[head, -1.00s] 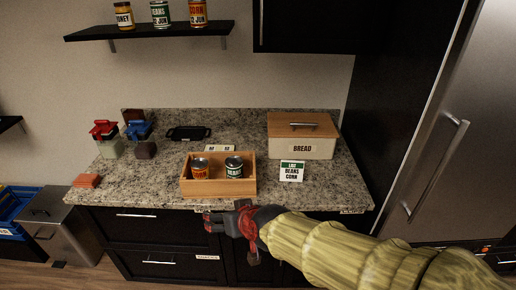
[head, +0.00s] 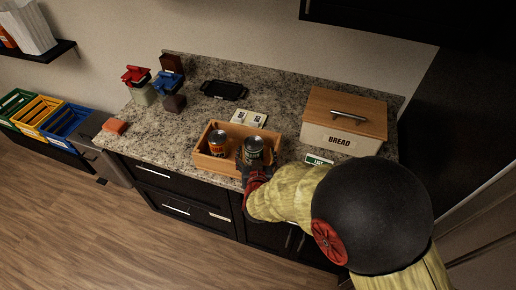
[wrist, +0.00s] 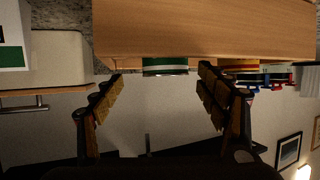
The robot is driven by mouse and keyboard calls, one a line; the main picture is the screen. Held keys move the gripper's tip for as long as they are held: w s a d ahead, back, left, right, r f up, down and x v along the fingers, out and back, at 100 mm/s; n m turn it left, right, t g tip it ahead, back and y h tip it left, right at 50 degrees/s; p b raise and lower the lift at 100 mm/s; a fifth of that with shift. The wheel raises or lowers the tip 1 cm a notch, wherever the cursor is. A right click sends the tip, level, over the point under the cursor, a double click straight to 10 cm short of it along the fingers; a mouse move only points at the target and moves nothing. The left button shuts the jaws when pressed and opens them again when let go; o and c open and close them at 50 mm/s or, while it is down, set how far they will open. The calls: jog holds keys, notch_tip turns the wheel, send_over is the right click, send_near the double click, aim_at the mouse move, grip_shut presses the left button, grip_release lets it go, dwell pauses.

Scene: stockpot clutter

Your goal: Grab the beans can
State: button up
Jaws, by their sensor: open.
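The beans can (head: 254,148), dark with a green label, stands upright in the right part of a small wooden crate (head: 216,165) on the counter. Its green and white side shows past the crate's wall in the upside-down wrist view (wrist: 165,66). My gripper (head: 251,167) is at the crate's front edge, right by the beans can. In the wrist view my gripper (wrist: 160,76) has its two fingers spread wide, with the can lined up between and beyond them. Contact with the can cannot be told. My arm hides part of the crate's right front.
An orange-labelled can (head: 217,142) stands left of the beans can in the crate. A bread box (head: 342,126) and a partly hidden list card (head: 318,160) are to the right. A card (head: 248,118) lies behind; a black tray (head: 224,90) is farther back.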

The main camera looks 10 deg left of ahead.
aim_at(254, 146)
jog(key=x, duration=0.6)
jog(key=shift+w+a+r+b, duration=0.1)
jog(key=shift+a+r+b, duration=0.05)
jog(key=shift+a+b, duration=0.25)
jog(key=shift+c, duration=1)
jog(key=c, duration=1.5)
jog(key=shift+r, duration=0.1)
